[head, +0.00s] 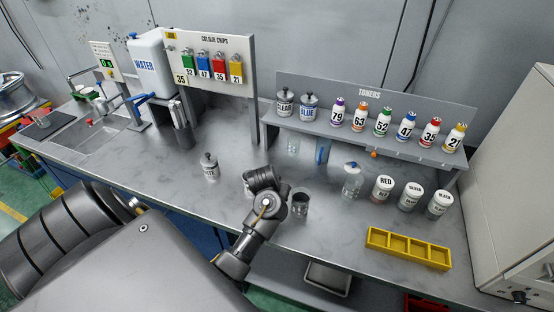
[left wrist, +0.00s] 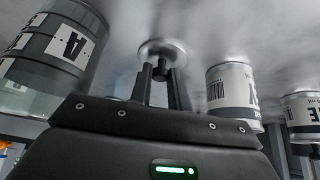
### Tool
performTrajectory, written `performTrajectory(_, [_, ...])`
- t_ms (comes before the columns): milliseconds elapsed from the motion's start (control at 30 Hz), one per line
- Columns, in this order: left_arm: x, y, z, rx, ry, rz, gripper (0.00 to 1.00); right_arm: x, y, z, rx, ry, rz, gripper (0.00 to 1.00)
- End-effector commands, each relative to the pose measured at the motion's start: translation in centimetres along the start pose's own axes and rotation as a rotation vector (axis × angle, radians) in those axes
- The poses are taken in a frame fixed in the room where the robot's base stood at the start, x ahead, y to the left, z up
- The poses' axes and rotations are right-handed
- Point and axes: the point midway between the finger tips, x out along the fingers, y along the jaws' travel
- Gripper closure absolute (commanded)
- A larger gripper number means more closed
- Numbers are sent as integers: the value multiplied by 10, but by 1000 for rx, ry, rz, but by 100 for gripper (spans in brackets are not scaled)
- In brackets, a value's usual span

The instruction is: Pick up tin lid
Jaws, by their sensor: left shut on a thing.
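My left gripper (head: 264,204) is over the middle of the counter in the head view. In the left wrist view its two fingers (left wrist: 161,88) are shut on the dark knob of a round, shiny tin lid (left wrist: 161,49). The lid is beyond the fingertips against the grey counter surface; I cannot tell whether it touches the counter. The gripper hides it in the head view. A labelled tin (left wrist: 232,92) stands beside the lid. A white tin (head: 209,167) with a knobbed lid stands left of the gripper. My right gripper is not in view.
A dark cup (head: 300,202) stands close right of my gripper and shows large in the left wrist view (left wrist: 48,62). Further right are a glass jar (head: 352,182), several labelled jars (head: 382,189) and a yellow tray (head: 408,249). A toner rack (head: 370,105) stands behind.

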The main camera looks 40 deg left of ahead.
Motion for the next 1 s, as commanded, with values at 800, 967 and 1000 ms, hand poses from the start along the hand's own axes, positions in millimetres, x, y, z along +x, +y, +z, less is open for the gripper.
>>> performTrajectory(800, [-106, 5, -9, 14, 3, -6, 100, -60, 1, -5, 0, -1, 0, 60])
performTrajectory(967, [-131, 13, 17, 15, 2, -3, 100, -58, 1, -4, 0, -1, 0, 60])
performTrajectory(1000, [-136, 15, 21, 14, 3, -3, 100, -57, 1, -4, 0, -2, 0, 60])
